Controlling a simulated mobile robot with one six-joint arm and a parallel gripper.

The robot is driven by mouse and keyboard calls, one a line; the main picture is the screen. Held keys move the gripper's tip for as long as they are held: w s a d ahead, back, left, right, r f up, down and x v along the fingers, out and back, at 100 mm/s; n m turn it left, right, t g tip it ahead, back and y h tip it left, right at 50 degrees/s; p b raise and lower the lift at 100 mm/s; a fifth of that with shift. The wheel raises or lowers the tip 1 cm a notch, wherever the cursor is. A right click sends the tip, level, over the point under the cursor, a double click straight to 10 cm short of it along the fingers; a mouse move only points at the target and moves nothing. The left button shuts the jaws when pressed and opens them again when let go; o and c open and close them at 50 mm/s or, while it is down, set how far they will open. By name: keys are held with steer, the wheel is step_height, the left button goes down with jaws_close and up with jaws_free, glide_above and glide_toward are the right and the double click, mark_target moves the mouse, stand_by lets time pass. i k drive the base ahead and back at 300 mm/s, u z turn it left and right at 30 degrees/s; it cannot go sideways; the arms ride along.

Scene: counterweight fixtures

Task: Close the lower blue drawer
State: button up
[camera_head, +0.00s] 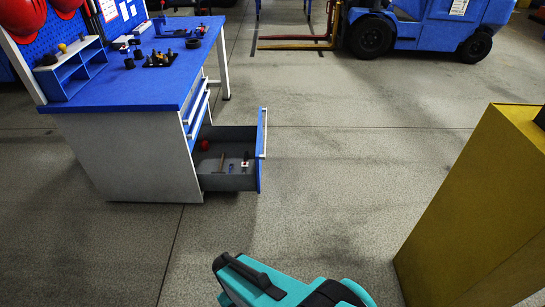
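The lower blue drawer (261,168) is pulled well out from the right side of the workbench (135,150), low above the floor. Its blue front panel faces right and carries a pale handle (264,132). Its grey inside is open to view and holds a red round item (204,145) and a few small tools. The drawers above it (197,108) look shut. My gripper's fingers do not show. A teal and black part, mine by its look, shows at the bottom edge, apart from the drawer.
A yellow cabinet-like block (480,200) stands at the right. A blue forklift (420,28) with its forks (295,42) is at the back. Small parts lie on the bench top. The grey floor (330,150) between drawer and yellow block is clear.

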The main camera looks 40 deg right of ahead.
mark_target(233, 141)
steer(key=u, duration=0.45)
steer(key=k, duration=0.35)
steer(key=z, duration=2.1)
steer(key=i, duration=2.55)
